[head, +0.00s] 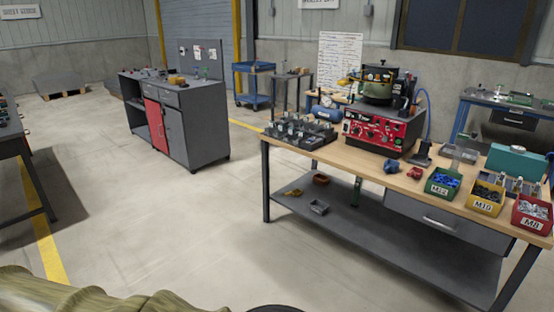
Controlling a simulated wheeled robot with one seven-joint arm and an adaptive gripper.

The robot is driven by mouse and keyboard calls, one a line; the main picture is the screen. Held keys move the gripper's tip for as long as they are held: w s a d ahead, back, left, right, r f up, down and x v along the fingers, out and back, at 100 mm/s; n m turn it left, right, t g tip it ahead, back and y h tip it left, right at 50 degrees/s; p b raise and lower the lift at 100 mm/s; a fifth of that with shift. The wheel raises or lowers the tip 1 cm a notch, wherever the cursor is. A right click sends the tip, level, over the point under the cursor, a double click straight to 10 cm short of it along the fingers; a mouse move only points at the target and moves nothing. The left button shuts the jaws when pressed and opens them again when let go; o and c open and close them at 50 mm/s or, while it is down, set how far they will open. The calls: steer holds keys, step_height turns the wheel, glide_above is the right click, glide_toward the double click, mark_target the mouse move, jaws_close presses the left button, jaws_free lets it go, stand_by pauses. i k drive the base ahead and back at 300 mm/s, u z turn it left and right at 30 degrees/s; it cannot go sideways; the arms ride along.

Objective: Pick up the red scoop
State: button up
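A small red object (415,172), which looks like the red scoop, lies on the wooden top of the workbench (446,166). It sits between a small blue object (391,166) and the green M12 bin (442,184). It is too small in the head view to make out its handle. My gripper does not show in this view.
A red-fronted bowl feeder (376,128) stands behind the scoop, with a grey compartment tray to its left. Yellow (485,198) and red (531,214) bins stand to the right. A grey cabinet (190,120) stands at the back left. Open floor lies before the bench.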

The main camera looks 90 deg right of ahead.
mark_target(414, 172)
steer(key=z, duration=2.2)
steer(key=i, duration=2.55)
steer(key=z, duration=1.65)
